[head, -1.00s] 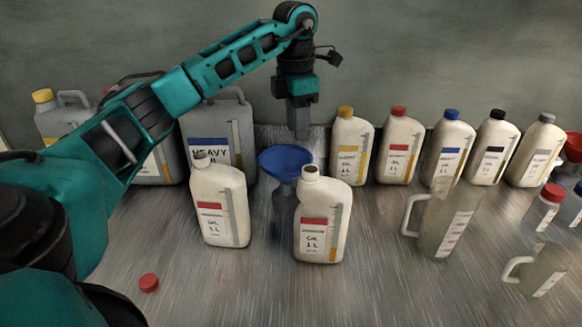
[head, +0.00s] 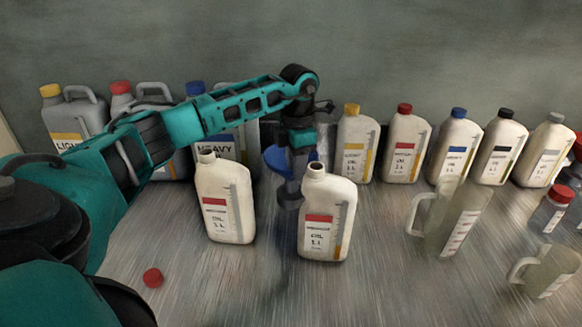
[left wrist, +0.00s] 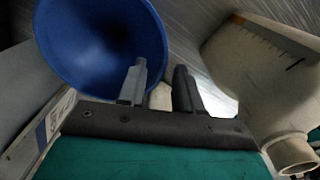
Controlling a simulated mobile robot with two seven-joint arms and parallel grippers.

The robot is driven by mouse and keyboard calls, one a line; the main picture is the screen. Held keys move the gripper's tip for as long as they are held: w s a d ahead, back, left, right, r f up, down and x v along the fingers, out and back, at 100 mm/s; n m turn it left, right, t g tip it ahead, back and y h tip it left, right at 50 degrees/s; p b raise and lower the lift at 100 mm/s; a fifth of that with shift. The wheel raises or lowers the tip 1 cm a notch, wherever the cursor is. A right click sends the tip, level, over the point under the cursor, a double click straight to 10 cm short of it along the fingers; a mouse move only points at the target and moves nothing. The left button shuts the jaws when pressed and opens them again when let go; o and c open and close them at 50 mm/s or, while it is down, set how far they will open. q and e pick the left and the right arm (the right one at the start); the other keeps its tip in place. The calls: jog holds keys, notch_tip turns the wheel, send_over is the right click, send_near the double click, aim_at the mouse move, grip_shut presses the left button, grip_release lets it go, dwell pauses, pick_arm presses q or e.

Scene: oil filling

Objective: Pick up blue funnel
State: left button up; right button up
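The blue funnel (head: 274,160) stands in the middle of the table, largely hidden behind my left gripper in the head view. In the left wrist view its wide mouth (left wrist: 100,40) fills the upper left, beside and partly behind one finger. My left gripper (head: 290,195) points down at the funnel, between two white oil bottles. In the left wrist view its fingers (left wrist: 160,85) are apart, with a pale thing showing in the gap. I cannot tell whether a finger touches the funnel. My right gripper is not in view.
An uncapped white bottle (head: 326,217) stands close to the right of my left gripper, another (head: 225,202) to its left. Several capped bottles line the back right. Grey canisters (head: 75,117) stand back left. Clear jugs (head: 452,220) are at right; a red cap (head: 152,277) lies front left.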

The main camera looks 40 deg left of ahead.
pick_arm(q)
jog(key=shift+f, duration=0.25)
grip_shut()
dwell(0.4)
